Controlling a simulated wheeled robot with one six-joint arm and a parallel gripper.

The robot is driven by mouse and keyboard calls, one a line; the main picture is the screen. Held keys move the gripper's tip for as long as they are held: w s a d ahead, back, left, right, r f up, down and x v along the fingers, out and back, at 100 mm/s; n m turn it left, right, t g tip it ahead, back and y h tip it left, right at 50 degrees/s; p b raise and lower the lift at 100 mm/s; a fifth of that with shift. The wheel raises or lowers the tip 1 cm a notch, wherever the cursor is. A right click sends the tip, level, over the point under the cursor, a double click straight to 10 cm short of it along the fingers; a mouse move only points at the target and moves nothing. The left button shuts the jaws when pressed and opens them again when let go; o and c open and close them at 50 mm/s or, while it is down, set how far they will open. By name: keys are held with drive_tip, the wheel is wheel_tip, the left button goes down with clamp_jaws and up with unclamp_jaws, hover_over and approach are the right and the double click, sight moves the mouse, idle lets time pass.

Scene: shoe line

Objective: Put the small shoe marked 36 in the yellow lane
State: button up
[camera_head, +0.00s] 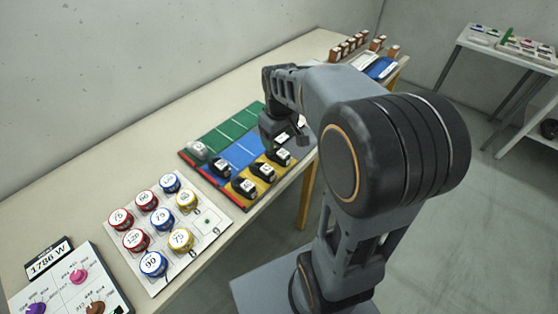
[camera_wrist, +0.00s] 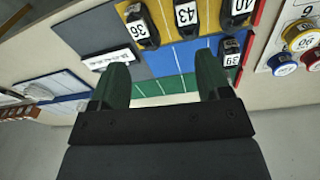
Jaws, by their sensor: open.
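The small black shoe marked 36 (camera_wrist: 137,29) stands in the yellow lane (camera_wrist: 163,8), at the end of the row beside the dark grey pad. In the head view, the shoe at that end of the row (camera_head: 283,156) appears to be the same one. The yellow lane also shows in the head view (camera_head: 267,187). My gripper (camera_wrist: 160,82) is open and empty, its two fingers apart above the board. In the head view, my gripper (camera_head: 286,138) hangs near the pad end, behind that shoe.
Shoes 43 (camera_wrist: 185,14) and 40 (camera_wrist: 237,8) share the yellow row. Shoe 39 (camera_wrist: 232,50) stands in the blue lane (camera_wrist: 187,53). A white label plate (camera_wrist: 108,60) lies by the pad.

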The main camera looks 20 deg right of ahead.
drive_tip(key=s+a+m+t, duration=0.2)
drive_tip(key=s+a, duration=0.4)
drive_tip(key=s, duration=0.6)
drive_tip(key=shift+r+m+t, duration=0.3)
drive_tip(key=shift+r+m, duration=0.15)
drive_tip(key=shift+m, duration=0.35)
drive_tip(key=shift+d, duration=0.1)
drive_tip(key=shift+r, duration=0.2)
